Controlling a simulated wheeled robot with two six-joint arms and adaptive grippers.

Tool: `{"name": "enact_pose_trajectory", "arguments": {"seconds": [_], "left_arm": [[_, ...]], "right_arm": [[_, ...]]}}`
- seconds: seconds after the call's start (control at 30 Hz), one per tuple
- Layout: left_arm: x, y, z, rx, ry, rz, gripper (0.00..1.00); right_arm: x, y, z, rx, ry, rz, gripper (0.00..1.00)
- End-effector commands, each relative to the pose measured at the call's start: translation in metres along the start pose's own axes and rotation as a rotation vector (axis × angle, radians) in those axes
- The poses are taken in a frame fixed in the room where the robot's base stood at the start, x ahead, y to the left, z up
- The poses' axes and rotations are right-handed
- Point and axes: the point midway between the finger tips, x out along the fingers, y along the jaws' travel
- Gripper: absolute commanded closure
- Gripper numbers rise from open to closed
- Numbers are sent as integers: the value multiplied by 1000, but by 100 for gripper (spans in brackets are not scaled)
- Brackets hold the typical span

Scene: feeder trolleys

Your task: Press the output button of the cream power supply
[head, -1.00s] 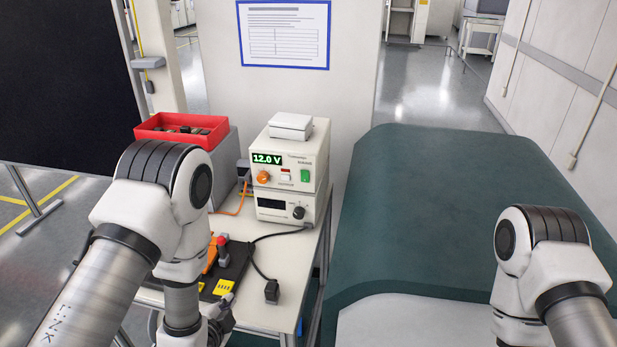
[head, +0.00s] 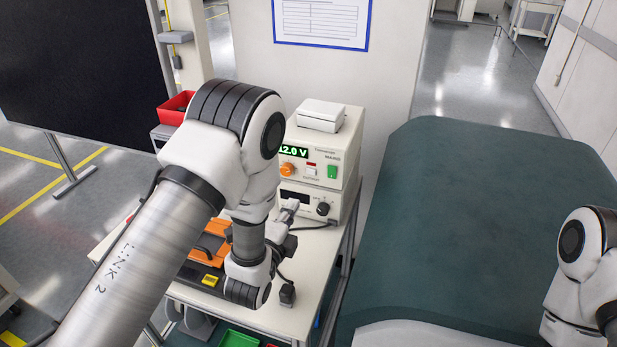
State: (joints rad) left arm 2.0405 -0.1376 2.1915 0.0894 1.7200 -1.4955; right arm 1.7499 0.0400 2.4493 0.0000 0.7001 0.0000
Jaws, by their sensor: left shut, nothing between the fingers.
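The cream power supply (head: 345,150) stands upright at the back of the small trolley. Its green display (head: 294,151) is partly hidden by my left arm and shows "2.0 V" at its visible end. Below are an orange knob (head: 287,170), a small white button (head: 311,171) with a red mark above it, and a green switch (head: 332,171). The label under the white button is too small to read. My right gripper is out of view.
A second cream unit (head: 345,205) with a black knob sits under the supply, and a white box (head: 321,115) lies on top. A red bin (head: 175,106) is behind my left arm. An orange tool (head: 209,248) lies on the trolley. A green-covered surface (head: 470,210) is at right.

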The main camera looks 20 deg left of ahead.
Motion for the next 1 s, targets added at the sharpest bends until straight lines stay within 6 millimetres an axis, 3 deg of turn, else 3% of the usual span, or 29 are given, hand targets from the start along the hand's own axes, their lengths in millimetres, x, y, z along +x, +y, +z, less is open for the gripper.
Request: {"name": "enact_pose_trajectory", "arguments": {"seconds": [0.3,0.5,0.67,1.0], "left_arm": [[70,-1,0,-1,0,-4,100],[104,0,0,0,0,-1,100],[115,0,0,0,0,0,100],[117,1,0,0,0,0,100]], "right_arm": [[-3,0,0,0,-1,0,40],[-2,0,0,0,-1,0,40],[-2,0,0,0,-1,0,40],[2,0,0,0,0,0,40]]}}
